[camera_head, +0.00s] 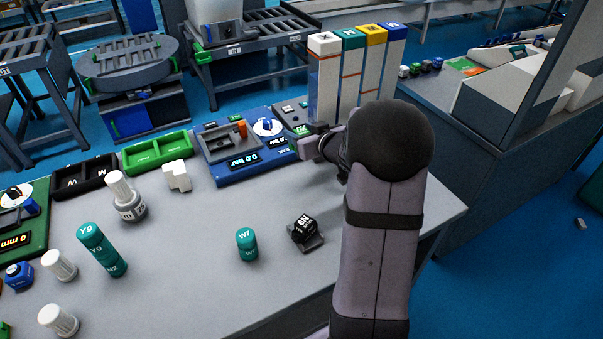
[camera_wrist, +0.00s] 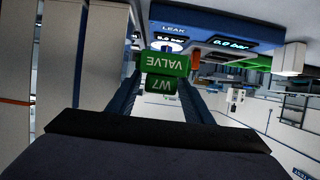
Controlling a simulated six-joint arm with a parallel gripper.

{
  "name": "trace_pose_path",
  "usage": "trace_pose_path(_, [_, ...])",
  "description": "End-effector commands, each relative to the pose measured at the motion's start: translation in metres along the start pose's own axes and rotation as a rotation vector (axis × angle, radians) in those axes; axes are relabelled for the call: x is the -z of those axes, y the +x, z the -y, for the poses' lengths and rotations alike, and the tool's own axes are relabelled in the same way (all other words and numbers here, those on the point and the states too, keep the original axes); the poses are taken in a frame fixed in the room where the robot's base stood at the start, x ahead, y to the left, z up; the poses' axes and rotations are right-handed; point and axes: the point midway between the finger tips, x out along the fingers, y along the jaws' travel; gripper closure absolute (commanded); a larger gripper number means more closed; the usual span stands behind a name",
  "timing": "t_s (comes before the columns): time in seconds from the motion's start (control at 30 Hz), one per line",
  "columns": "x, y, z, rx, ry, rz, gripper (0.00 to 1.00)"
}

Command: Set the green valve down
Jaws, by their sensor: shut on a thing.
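The green valve (camera_wrist: 166,64), marked VALVE and W7, is between the two fingers of my gripper (camera_wrist: 163,82) in the wrist view. My gripper is shut on it. In the head view my gripper (camera_head: 316,142) is at the right end of the blue leak station (camera_head: 232,172), in front of the tall bins. The valve is mostly hidden there by the gripper and arm. The leak station also shows just beyond the valve in the wrist view (camera_wrist: 215,32). Whether the valve touches anything below cannot be told.
A green tray (camera_head: 157,151) and a black tray (camera_head: 85,177) lie left of the station. A white block (camera_head: 176,176), a teal W7 cylinder (camera_head: 247,244) and a black cube (camera_head: 304,228) stand nearer. Tall bins (camera_head: 325,80) rise behind my gripper. The table's middle has free room.

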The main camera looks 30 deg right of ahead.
Motion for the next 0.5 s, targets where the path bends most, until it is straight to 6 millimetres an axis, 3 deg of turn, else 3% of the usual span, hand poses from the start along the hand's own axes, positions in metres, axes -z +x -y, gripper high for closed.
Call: trace_pose_path(0.5, [-0.056,0.023,0.001,0.001,0.001,0.001,0.80])
